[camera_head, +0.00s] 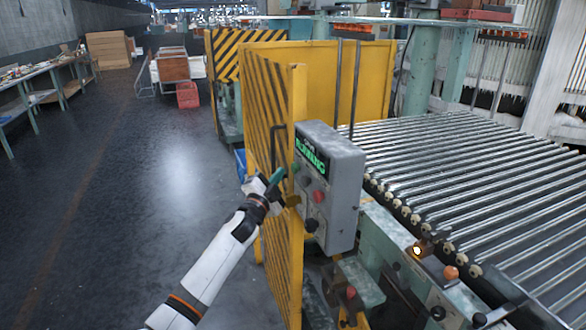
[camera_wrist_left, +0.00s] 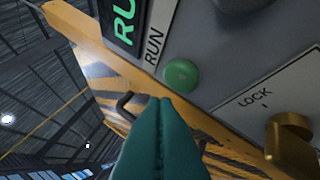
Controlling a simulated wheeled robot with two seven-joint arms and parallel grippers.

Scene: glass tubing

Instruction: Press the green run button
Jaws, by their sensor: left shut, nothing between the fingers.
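The green run button (camera_wrist_left: 181,75) is a round button on the grey control box (camera_head: 343,180), beside the label RUN in the left wrist view. The box's display (camera_head: 310,156) shows green lettering that appears to read RUNNING in the head view. My left gripper (camera_head: 278,175) has teal fingers, shut and empty, pointing at the button side of the box. In the left wrist view its fingertips (camera_wrist_left: 160,101) lie just below and left of the button, with a small gap showing in the picture. My right gripper is not in view.
A brass lock piece (camera_wrist_left: 291,146) marked LOCK, a red button (camera_head: 319,196) and a black knob (camera_head: 311,225) are on the same box face. A yellow striped guard panel (camera_head: 283,240) stands close beside my left arm. A roller conveyor (camera_head: 470,180) lies right; the floor left is open.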

